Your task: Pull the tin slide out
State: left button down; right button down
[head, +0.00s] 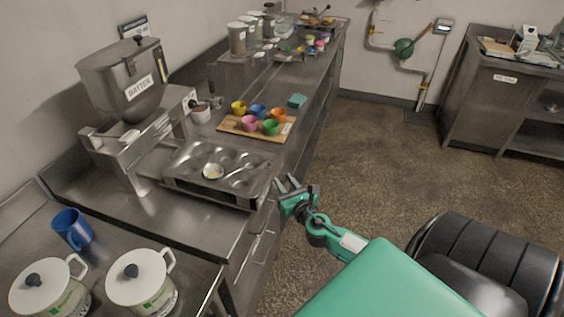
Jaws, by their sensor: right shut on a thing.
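The tin slide (210,196) is a grey metal tray frame on the counter, in front of the batter machine (128,88) labelled "BATTER". A muffin tin (205,157) with several round cups sits on it. A small pale bowl (213,171) and a spoon (241,168) lie on the tin. My right gripper (288,183) is at the right end of the slide, by the counter's front edge, and is shut on the slide there. The exact grip is too small to make out. My left gripper is not in view.
A blue mug (72,229) and two white lidded pots (140,279) stand at the lower left. A wooden board (236,128) with several coloured cups is just behind the slide. The floor (370,160) right of the counter is clear. Another steel counter (470,110) stands at the far right.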

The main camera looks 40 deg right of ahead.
jog(key=shift+d+f, duration=0.1)
jog(key=c, duration=1.4)
grip_release()
jog(key=shift+s, duration=0.1)
jog(key=shift+o, duration=0.2)
jog(key=shift+s+d, duration=0.1)
jog(key=shift+s, duration=0.05)
jog(key=shift+s, duration=0.25)
jog(key=b+v, duration=0.4)
jog(key=v, duration=0.9)
jog(key=shift+a, duration=0.2)
